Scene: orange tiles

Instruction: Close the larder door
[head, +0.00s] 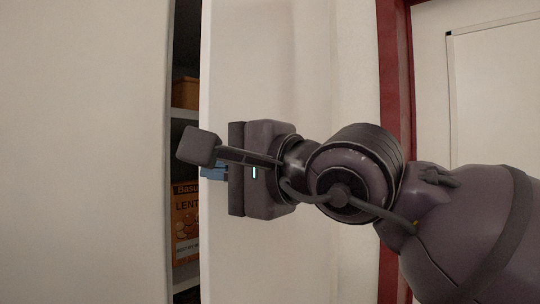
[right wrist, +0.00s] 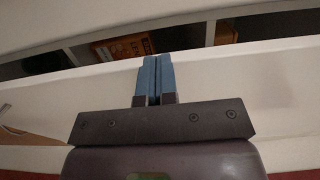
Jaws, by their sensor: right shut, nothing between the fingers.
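The larder door appears to be the white panel (head: 265,60) in the middle of the head view, standing ajar. A narrow, dark, upright gap to its left shows larder shelves (head: 184,113). My right gripper (head: 206,172) comes in from the right in front of this panel, its blue fingers at the panel's left edge. In the right wrist view the fingers (right wrist: 151,62) are pressed together, empty, with their tips by the panel's edge (right wrist: 220,78). I cannot tell whether they touch it. My left gripper is not in view.
A brown box (head: 184,93) and an orange lentil box (head: 186,225) stand on the shelves. Another large white panel (head: 80,150) fills the left side of the head view. A dark red frame (head: 393,60) stands at the right, behind my right arm.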

